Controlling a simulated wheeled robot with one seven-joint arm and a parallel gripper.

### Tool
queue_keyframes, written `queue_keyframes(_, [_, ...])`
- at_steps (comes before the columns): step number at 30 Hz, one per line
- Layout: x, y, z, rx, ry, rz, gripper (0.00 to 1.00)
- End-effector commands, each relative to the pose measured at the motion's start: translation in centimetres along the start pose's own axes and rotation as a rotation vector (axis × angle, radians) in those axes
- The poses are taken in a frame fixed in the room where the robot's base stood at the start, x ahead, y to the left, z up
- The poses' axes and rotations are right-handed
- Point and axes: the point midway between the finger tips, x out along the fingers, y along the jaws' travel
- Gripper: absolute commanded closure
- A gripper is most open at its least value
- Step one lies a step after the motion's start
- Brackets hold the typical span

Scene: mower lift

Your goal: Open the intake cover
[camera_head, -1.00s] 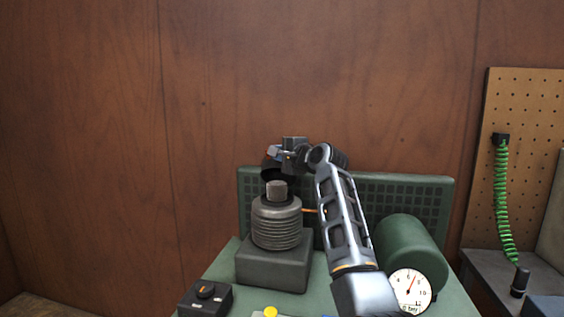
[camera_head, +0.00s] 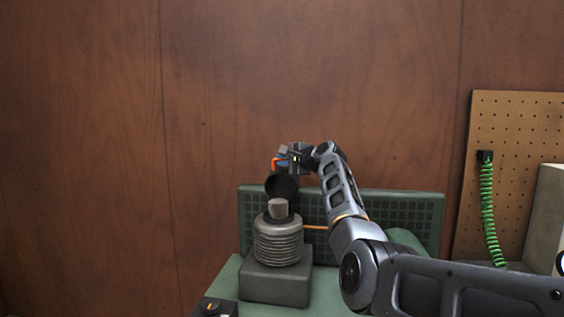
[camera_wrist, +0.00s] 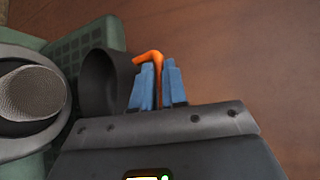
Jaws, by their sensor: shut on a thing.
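The intake cover (camera_head: 283,187) is a dark round cup with an orange handle (camera_head: 275,163). It is tipped up behind and above the grey mesh-topped intake core (camera_head: 280,208), which is exposed. In the wrist view the cover (camera_wrist: 108,82) stands beside the core (camera_wrist: 32,92), its hollow side partly showing. My gripper (camera_head: 291,158) is above the cover. Its blue fingers (camera_wrist: 158,84) are shut on the orange handle (camera_wrist: 150,57) in the wrist view. Where the cover joins its mount is hidden.
The ribbed intake cylinder (camera_head: 279,241) stands on a grey block (camera_head: 275,284) on the green machine. A green grille panel (camera_head: 400,208) rises behind. A small dark control box (camera_head: 213,307) is at front left. A pegboard (camera_head: 520,140) with a green coiled hose (camera_head: 488,215) is at right.

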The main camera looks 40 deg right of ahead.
Motion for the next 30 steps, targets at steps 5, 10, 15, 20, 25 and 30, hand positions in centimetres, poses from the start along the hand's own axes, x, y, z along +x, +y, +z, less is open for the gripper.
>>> queue_keyframes(5, [-0.12, -0.99, 0.13, -0.005, 0.000, -0.014, 1.00])
queue_keyframes(10, [-0.14, -1.09, 0.17, -0.005, 0.000, -0.015, 1.00])
queue_keyframes(15, [-0.12, -1.01, 0.18, -0.004, 0.000, -0.014, 0.71])
queue_keyframes(20, [-0.07, -0.73, 0.14, -0.002, -0.001, -0.010, 0.62])
queue_keyframes(25, [-0.07, -0.48, 0.09, -0.001, 0.000, -0.007, 0.62])
queue_keyframes(30, [-0.74, -0.39, 0.05, -0.001, 0.000, -0.008, 0.62])
